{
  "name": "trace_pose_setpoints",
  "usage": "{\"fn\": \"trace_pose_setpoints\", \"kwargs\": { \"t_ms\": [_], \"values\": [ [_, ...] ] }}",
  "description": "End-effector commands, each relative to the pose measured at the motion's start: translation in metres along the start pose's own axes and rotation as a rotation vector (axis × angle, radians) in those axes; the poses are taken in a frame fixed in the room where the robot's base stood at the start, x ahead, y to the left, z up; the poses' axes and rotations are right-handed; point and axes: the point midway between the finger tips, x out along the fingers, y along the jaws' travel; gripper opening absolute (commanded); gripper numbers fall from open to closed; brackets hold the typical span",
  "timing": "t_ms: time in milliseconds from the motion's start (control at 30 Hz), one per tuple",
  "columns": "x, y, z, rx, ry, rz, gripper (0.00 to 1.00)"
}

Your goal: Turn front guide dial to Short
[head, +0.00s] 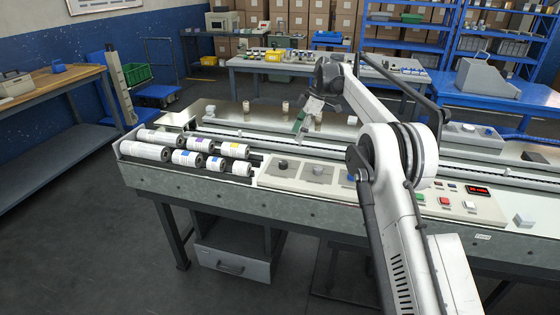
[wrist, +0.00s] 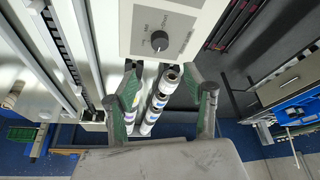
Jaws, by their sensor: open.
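A dark round dial (wrist: 160,40) sits on a light grey plate in the wrist view, with small lettering beside it; one word looks like "Short". Its pointer setting is too small to read surely. In the head view a row of dials stands on the machine's front panel, the leftmost dial (head: 283,163) in plain sight; which is the front guide dial I cannot tell. My gripper (wrist: 161,74) is open and empty, its green-padded fingers apart from the dial. In the head view my gripper (head: 299,124) hangs above and behind the panel.
Several white labelled rolls (head: 190,157) lie in a tray at the machine's left end. A control panel with buttons and a red display (head: 478,190) is at the right, partly behind my arm. Small cylinders (head: 285,107) stand on the machine's rear deck.

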Motion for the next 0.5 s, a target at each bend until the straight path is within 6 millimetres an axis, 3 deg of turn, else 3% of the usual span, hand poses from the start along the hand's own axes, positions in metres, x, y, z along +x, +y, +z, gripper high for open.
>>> {"fn": "trace_pose_setpoints", "kwargs": {
  "t_ms": [167, 500],
  "values": [
    [0.021, 0.000, 0.000, 0.000, 0.000, 0.000, 0.48],
    [0.084, -0.001, 0.000, 0.000, -0.001, -0.001, 0.48]
  ]
}}
